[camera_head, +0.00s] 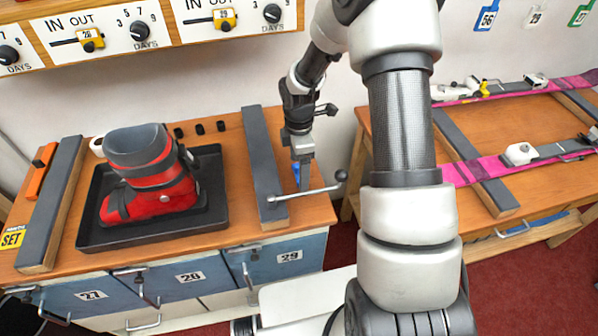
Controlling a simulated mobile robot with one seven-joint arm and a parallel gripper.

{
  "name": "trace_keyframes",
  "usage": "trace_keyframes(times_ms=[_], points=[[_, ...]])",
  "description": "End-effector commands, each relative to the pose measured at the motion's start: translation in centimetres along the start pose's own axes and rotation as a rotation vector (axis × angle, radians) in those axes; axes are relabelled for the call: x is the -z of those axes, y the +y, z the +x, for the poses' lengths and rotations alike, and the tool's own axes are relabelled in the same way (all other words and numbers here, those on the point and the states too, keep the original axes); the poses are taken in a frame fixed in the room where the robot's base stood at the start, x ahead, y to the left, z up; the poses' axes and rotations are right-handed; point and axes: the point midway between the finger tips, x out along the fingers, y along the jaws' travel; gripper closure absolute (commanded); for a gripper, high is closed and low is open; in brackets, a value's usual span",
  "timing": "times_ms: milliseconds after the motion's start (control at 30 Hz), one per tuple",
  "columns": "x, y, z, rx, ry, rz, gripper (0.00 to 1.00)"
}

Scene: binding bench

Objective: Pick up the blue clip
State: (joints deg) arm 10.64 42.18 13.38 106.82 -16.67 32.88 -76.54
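A small piece of blue (296,172), which looks like the blue clip, shows at the fingertips of my gripper (301,176). Most of it is hidden by the gripper. My gripper points down over the right end of the left bench, just right of a grey-topped bar. The fingers are small in this view, and I cannot tell whether they are closed on the blue piece or only around or in front of it. I also cannot tell whether the blue piece touches the bench top.
A metal rod with a dark ball end (315,190) crosses close beside the gripper. The grey-topped bar (262,160) stands to its left. A red boot (150,185) sits in a black tray (95,236). A second bench with pink skis (480,168) is at right.

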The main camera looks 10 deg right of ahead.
Motion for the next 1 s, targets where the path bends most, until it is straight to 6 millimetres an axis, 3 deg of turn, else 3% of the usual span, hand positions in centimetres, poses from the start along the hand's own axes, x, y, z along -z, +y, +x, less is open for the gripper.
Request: trace_keyframes(times_ms=[67, 300, 633, 1000], points=[[0.0, 0.0, 0.0, 0.0, 0.0, 0.0, 0.24], [0.0, 0.0, 0.0, 0.0, 0.0, 0.0, 0.64], [0.0, 0.1, -0.8, -0.002, 0.001, 0.001, 0.64], [0.0, 0.1, -7.8, -0.004, 0.0, 0.0, 0.64]])
